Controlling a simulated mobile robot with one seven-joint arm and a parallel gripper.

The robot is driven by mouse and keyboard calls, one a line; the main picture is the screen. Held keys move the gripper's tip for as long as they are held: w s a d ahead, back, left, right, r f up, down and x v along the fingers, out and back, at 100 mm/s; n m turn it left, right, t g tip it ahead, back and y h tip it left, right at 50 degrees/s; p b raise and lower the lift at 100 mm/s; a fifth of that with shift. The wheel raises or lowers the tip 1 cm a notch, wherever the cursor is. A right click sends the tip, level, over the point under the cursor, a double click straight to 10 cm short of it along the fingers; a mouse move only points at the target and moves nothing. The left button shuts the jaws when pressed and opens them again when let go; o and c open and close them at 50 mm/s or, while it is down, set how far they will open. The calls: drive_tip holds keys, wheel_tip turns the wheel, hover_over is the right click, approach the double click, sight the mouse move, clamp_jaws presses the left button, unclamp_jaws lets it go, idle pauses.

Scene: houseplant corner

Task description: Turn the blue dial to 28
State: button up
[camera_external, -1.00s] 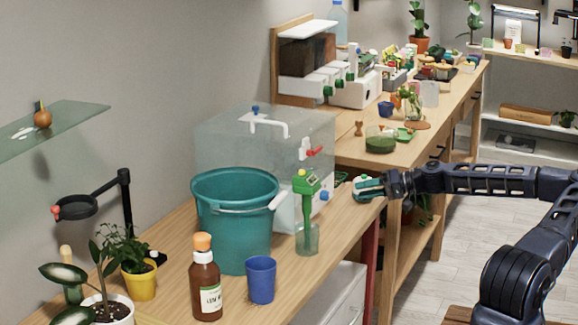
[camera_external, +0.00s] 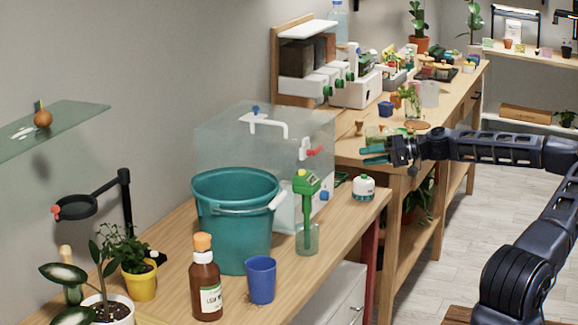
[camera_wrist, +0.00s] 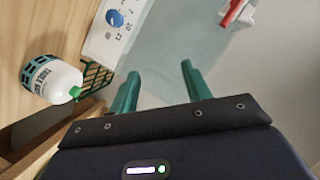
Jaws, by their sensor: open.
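The blue dial (camera_wrist: 115,18) sits on a white panel with printed marks at the top of the wrist view; the marks are too small to read surely. In the external view the blue dial (camera_external: 324,195) is on the front of the cloudy tank (camera_external: 215,140). My gripper (camera_external: 366,155) is open and empty, raised above the bench edge to the right of the tank. In the wrist view my gripper's (camera_wrist: 158,76) two green fingers are spread apart, with the dial beyond them to the upper left, not touched.
A white jar with a green cap (camera_external: 363,188) stands on the bench below my gripper; the wrist view shows it left of a green basket (camera_wrist: 95,77). A red-handled tap (camera_external: 313,152) juts from the tank. A green meter (camera_external: 306,186) stands in a glass left of the dial.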

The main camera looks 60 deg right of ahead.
wheel_tip(320, 180, up, 3)
drive_tip(key=n+g, duration=0.4)
drive_tip(key=g, duration=0.2)
approach(328, 193)
drive_tip(key=w+a+r, duration=0.1)
drive_tip(key=a, duration=0.2)
drive_tip(key=shift+w+d+r+n+g+h, duration=0.85)
drive_tip(key=shift+r+g, duration=1.35)
drive_tip(key=shift+r, duration=1.75)
drive_tip(key=shift+n+h, duration=0.25)
drive_tip(key=shift+h, duration=0.1)
drive_tip(key=x, duration=0.5)
drive_tip(key=s+x, duration=0.1)
drive_tip(key=x, duration=0.4)
drive_tip(key=s+d+f+x, duration=0.1)
drive_tip(key=x, duration=0.4)
drive_tip(key=c, duration=1)
